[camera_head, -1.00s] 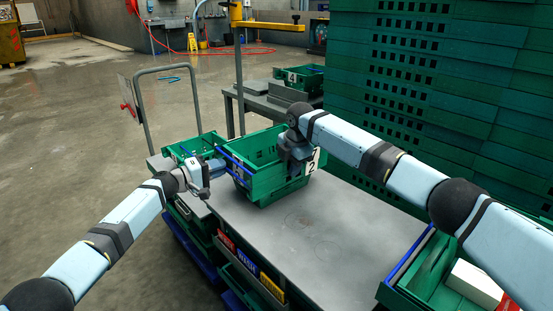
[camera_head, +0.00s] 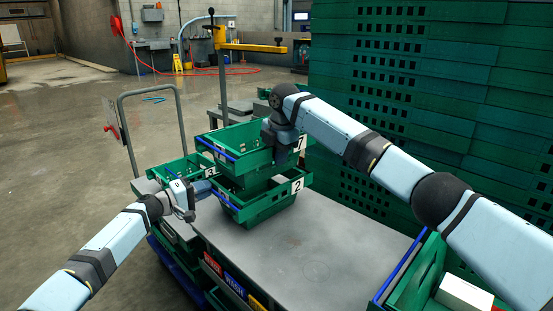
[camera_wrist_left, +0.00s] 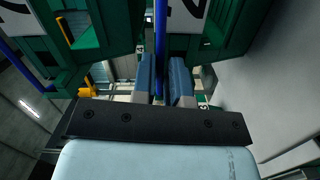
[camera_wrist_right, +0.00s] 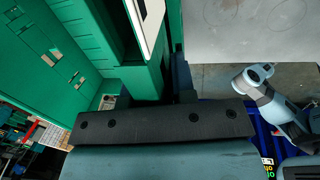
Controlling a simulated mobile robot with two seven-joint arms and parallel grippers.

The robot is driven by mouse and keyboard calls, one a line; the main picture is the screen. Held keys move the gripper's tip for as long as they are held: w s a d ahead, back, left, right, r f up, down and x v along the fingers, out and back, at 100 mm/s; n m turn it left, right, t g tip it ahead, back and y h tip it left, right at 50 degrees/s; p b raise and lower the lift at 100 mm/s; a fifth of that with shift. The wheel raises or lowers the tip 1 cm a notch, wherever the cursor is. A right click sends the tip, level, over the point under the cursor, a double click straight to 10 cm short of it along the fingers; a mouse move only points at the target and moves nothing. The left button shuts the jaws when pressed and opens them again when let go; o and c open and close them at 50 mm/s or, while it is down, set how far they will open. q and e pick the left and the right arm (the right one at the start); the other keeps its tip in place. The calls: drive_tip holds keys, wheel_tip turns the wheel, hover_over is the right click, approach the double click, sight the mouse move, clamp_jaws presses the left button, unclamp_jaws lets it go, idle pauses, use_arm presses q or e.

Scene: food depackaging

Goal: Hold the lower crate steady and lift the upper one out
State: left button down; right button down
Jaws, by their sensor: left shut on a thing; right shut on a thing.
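The lower green crate (camera_head: 262,211), labelled 2, stands on the grey table top (camera_head: 330,235). My left gripper (camera_head: 205,190) is shut on the lower crate's blue bar at its left end; the left wrist view shows the bar (camera_wrist_left: 160,45) between the fingers. My right gripper (camera_head: 284,152) is shut on the upper crate's right wall, beside label 1. The right wrist view shows the crate close up, with its gripped edge partly hidden.
A green crate labelled 3 (camera_head: 178,171) stands at the left, close to my left gripper. Another green crate (camera_head: 412,270) holding a white box (camera_head: 464,293) is at the front right. Tall stacked green crates (camera_head: 420,80) fill the back right. The table's front middle is clear.

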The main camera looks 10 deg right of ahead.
use_arm(q)
drive_tip(key=c, duration=1.1)
unclamp_jaws()
drive_tip(key=shift+f, duration=0.3)
use_arm(e)
drive_tip(key=shift+w+f, duration=0.1)
use_arm(q)
drive_tip(key=shift+o, duration=0.2)
drive_tip(key=shift+r, duration=0.1)
